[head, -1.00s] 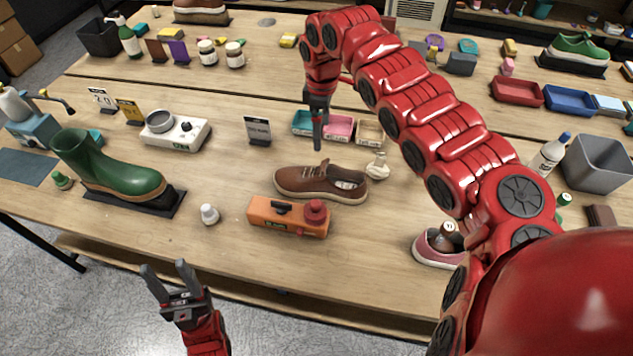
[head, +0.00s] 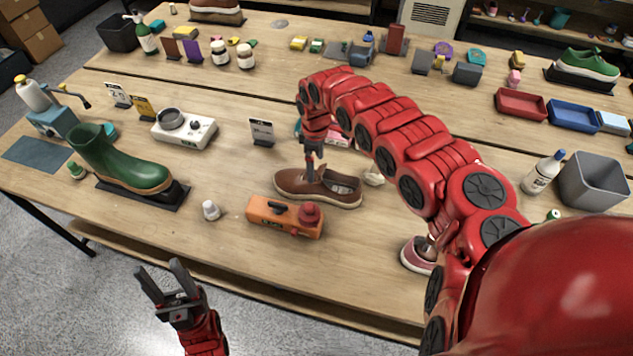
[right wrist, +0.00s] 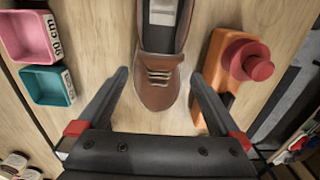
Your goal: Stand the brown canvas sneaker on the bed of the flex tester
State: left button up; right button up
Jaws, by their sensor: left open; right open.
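The brown canvas sneaker (head: 345,190) lies sole down on the table, toe to the left in the head view. In the right wrist view its laced toe (right wrist: 158,92) points toward my gripper. My right gripper (head: 314,172) is open above its toe end; in the right wrist view its fingers (right wrist: 160,80) are on either side of the toe, with gaps. An orange device with a red knob (head: 284,216) sits just in front of the sneaker; I cannot tell whether it is the flex tester. My left gripper (head: 163,280) is open and empty off the table's front edge.
A green boot (head: 120,165) on a dark stand, a white dial device (head: 184,129) and a white-capped bottle (head: 211,210) are to the left. A pink shoe (head: 418,254) sits near my right arm. A grey bin (head: 592,182) is at right.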

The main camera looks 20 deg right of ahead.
aim_at(317, 174)
jog(key=shift+a+f+p, duration=0.1)
jog(key=shift+f+p, duration=0.2)
jog(key=shift+f, duration=0.1)
notch_tip(317, 174, down, 3)
jog(key=shift+f+p, duration=0.1)
jog(key=shift+p, duration=0.65)
jog(key=shift+d+f, duration=0.2)
jog(key=shift+f, duration=0.6)
jog(key=shift+r, duration=0.1)
grip_shut()
jog(key=shift+w, duration=0.1)
